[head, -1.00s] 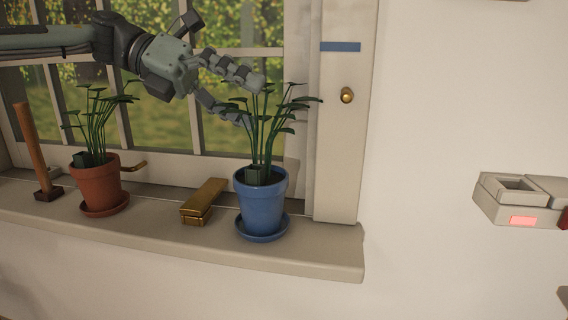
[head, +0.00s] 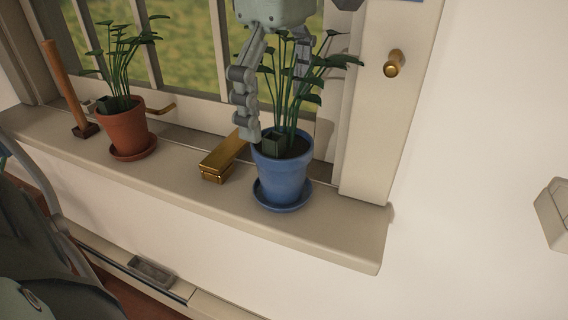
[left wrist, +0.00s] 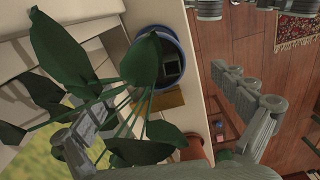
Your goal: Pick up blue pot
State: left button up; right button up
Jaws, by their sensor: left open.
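The blue pot (head: 281,178) stands upright on a blue saucer on the window sill, with a leafy green plant and a small dark block in it. My left gripper (head: 277,106) is open above the pot, pointing down, with its fingers spread around the plant's stems and leaves. One fingertip is close to the pot's left rim; I cannot tell if it touches. In the left wrist view the blue pot (left wrist: 182,48) shows beyond the leaves, between the spread fingers (left wrist: 163,95). Leaves hide part of the pot there.
A brass box (head: 222,157) lies just left of the pot. A terracotta pot (head: 125,133) with a plant and a wooden-handled tool (head: 64,85) stand farther left on the sill (head: 330,225). A brass knob (head: 394,63) sticks out from the window frame at right.

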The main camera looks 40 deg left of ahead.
aim_at(283, 137)
pick_arm(q)
jog(key=f, duration=0.5)
jog(key=shift+w, duration=0.25)
jog(key=shift+c, duration=0.6)
jog(key=c, duration=1.7)
jog(key=shift+c, duration=0.7)
jog(key=shift+w+r, duration=0.1)
